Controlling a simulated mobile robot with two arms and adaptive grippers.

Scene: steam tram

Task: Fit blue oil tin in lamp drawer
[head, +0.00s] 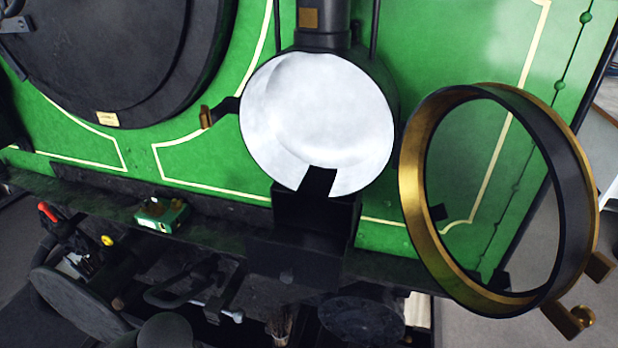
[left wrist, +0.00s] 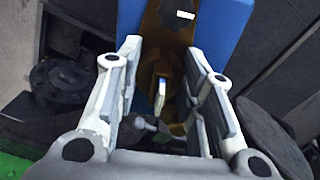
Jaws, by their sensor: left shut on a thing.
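In the left wrist view my left gripper (left wrist: 165,85) is shut on the blue oil tin (left wrist: 222,30), which has a brown middle strip and a small white label. The tin's blue body shows at the top, beyond the fingers. In the head view a round lamp (head: 318,105) with a bright reflector stands on the green tram front. A dark box (head: 312,212) sits directly below it; I cannot tell whether this is the lamp drawer or whether it is open. Neither gripper nor the tin shows in the head view.
The lamp's brass-rimmed ring door (head: 412,190) stands swung open to the right. A small green box (head: 162,214) sits on the dark front ledge at left. Buffers, hoses and couplings crowd the space below the ledge.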

